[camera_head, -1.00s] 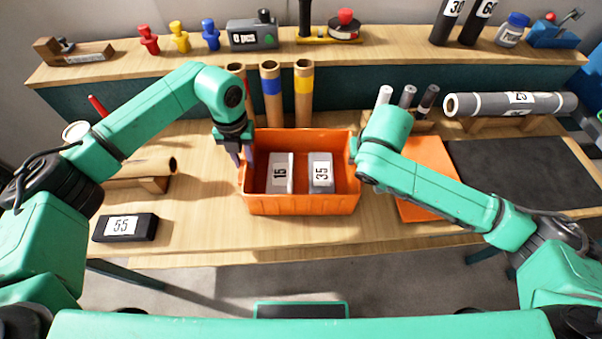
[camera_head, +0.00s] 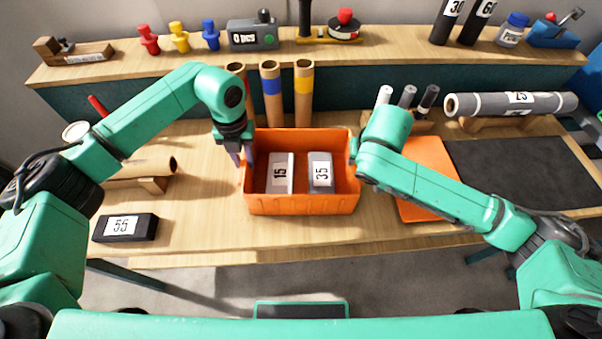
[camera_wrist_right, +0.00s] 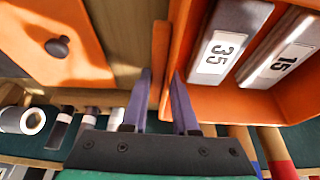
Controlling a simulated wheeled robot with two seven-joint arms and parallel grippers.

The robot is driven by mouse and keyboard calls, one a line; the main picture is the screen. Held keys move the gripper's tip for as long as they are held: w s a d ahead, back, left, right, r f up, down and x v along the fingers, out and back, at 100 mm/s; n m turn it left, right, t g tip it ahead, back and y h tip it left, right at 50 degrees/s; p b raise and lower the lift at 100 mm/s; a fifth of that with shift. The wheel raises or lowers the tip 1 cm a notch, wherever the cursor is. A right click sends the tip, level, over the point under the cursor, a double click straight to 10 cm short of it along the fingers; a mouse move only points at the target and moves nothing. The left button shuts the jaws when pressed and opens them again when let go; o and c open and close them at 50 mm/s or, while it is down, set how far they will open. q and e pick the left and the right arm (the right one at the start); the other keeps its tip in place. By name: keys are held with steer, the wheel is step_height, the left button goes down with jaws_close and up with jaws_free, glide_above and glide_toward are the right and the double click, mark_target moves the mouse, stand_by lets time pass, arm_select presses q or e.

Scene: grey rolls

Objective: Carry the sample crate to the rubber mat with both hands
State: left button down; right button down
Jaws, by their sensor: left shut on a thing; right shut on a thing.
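The sample crate (camera_head: 300,204) is an open orange box on the wooden table, in the middle of the head view. It holds two grey blocks labelled 15 (camera_head: 280,173) and 35 (camera_head: 320,173). My left gripper (camera_head: 242,157) is shut on its left wall. My right gripper (camera_wrist_right: 158,100) is shut on its right wall, with a finger on each side of the wall in the right wrist view. In the head view my right arm mostly hides that gripper. The rubber mat (camera_head: 520,172) is a dark flat sheet at the right of the table.
A flat orange panel (camera_head: 424,205) lies between crate and mat, partly under my right arm; a dark knob (camera_wrist_right: 58,46) shows on it. Cardboard tubes (camera_head: 271,95) stand close behind the crate. A grey roll (camera_head: 485,104) rests behind the mat. A black block labelled 55 (camera_head: 145,228) lies left.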

steer(key=shift+r, duration=0.1)
